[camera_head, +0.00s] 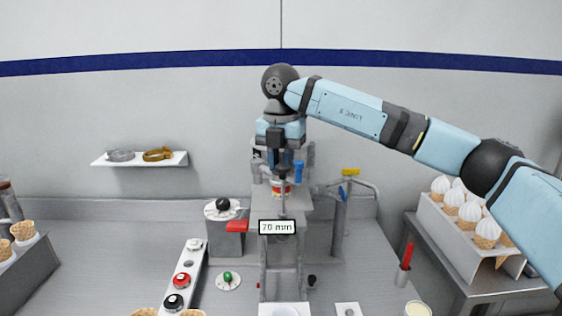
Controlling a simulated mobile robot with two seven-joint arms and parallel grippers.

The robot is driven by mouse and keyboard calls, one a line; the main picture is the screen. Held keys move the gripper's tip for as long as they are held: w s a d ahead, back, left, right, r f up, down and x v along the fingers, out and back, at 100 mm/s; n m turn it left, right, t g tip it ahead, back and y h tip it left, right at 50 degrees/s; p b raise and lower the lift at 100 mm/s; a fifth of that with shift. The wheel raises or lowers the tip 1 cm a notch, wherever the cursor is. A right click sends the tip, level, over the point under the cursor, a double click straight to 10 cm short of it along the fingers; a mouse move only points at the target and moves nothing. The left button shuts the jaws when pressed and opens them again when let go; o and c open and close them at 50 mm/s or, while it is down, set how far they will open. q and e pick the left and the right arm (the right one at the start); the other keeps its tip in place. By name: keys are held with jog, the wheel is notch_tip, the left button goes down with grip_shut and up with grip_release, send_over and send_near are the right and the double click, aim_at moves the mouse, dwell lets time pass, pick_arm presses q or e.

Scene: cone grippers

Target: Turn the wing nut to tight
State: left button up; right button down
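My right arm comes in from the right, and its gripper (285,168) points down over the grey machine (296,207) at the middle of the counter. A small red and yellow part (279,189) shows just below the gripper. The fingertips are small and partly merge with the parts behind them, so I cannot tell whether they are open or shut. I cannot make out the wing nut for sure; the gripper may hide it. A sign reading "70 mm" (277,227) is on the machine's front. My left gripper is out of view.
A tap with a yellow handle (350,172) stands right. A wall shelf (118,161) holds two rings. Cones (470,214) fill a rack at right.

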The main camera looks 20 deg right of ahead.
jog(key=shift+r+m, duration=0.1)
jog(key=shift+m, duration=0.3)
jog(key=c, duration=1)
grip_release()
jog(key=shift+c, duration=0.2)
notch_tip(320, 180, up, 14)
jog(key=shift+f, duration=0.2)
